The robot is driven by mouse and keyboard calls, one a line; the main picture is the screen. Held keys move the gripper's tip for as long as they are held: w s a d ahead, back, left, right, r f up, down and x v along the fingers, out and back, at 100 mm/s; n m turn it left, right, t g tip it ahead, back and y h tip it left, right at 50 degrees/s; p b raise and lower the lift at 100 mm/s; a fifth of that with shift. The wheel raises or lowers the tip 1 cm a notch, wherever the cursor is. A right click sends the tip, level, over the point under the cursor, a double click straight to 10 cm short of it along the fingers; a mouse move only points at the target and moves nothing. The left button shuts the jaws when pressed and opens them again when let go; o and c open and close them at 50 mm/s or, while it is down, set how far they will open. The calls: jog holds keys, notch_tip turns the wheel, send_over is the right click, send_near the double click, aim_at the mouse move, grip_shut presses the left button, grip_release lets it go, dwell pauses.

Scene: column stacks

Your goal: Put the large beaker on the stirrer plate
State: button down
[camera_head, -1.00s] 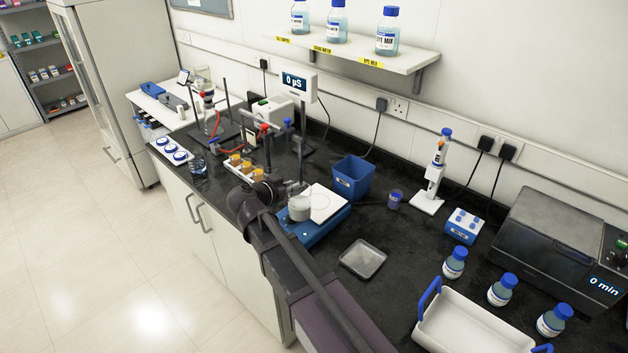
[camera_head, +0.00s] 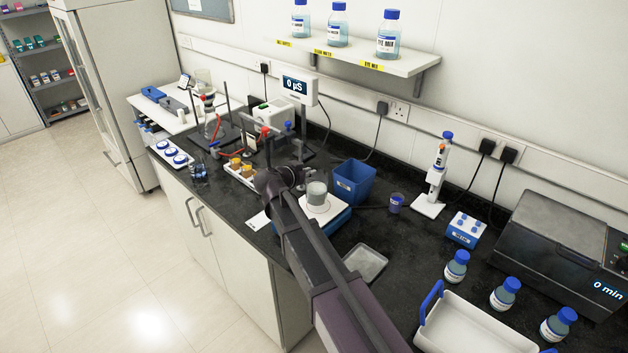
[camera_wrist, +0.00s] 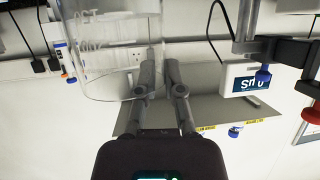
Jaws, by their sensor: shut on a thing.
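The large beaker (camera_head: 317,193), clear glass with greyish contents low down, stands upright over the white top plate (camera_head: 335,213) of the blue stirrer (camera_head: 322,232). I cannot tell whether its base touches the plate. My gripper (camera_head: 298,183) is at the beaker's left side in the head view, partly hidden by my wrist. In the wrist view my gripper (camera_wrist: 160,72) is shut on the beaker's glass wall, with the clear beaker (camera_wrist: 108,45) filling the upper left.
A stand with a meter (camera_head: 299,88) is behind my gripper. A rack of amber-capped vials (camera_head: 240,168) is to the left, a blue bin (camera_head: 353,181) behind right, and a shallow tray (camera_head: 366,262) in front right. Bench between tray and bin is clear.

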aim_at(311, 179)
jog(key=shift+w, duration=0.1)
jog(key=shift+w+d, duration=0.1)
jog(key=shift+w, duration=0.1)
jog(key=shift+w+d+f+b, duration=0.15)
jog(key=shift+w+f+b, duration=0.15)
jog(key=shift+f+b, duration=1.5)
jog(key=shift+b, duration=0.05)
jog(key=shift+f, duration=0.1)
jog(key=c, duration=0.8)
grip_release()
jog(key=shift+o, duration=0.2)
